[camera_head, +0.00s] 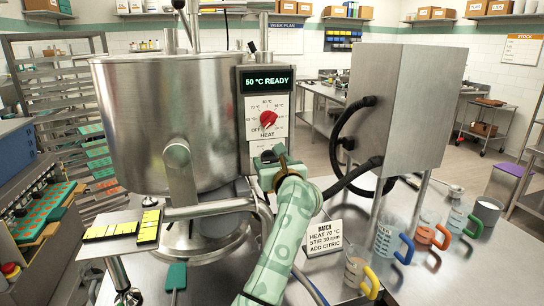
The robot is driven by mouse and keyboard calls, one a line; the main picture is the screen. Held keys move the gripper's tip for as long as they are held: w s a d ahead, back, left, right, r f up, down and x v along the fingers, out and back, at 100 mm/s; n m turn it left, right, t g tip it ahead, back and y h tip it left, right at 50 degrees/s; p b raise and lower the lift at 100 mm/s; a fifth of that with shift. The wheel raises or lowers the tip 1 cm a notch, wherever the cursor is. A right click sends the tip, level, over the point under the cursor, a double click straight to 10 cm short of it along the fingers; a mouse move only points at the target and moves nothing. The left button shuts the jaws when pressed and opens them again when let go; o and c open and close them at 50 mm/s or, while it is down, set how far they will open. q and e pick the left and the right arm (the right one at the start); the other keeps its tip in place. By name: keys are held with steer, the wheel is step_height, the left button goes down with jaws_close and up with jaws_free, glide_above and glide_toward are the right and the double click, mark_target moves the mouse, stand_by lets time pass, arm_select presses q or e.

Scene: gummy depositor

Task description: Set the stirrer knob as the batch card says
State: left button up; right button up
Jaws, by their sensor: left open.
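The batch card (324,238) stands on the steel table and reads HEAT 70 °C, STIR 30 rpm, ADD CITRIC. The control panel on the kettle (160,115) has a display (267,80) reading 50 °C READY. Below it is a HEAT dial with a red knob (268,118). My left gripper (268,156) is open, in front of the panel's lower part, just below the HEAT label. My right gripper is out of view.
A steel cabinet (400,100) with black hoses stands right of the panel. Several measuring jugs with coloured handles, one of them yellow (361,276), stand on the table at right. A plate with yellow moulds (124,231) is at left.

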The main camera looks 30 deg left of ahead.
arm_select(q)
steer(key=shift+w+a, duration=0.15)
steer(key=shift+a, duration=0.05)
steer(key=shift+r, duration=0.1)
steer(key=c, duration=1)
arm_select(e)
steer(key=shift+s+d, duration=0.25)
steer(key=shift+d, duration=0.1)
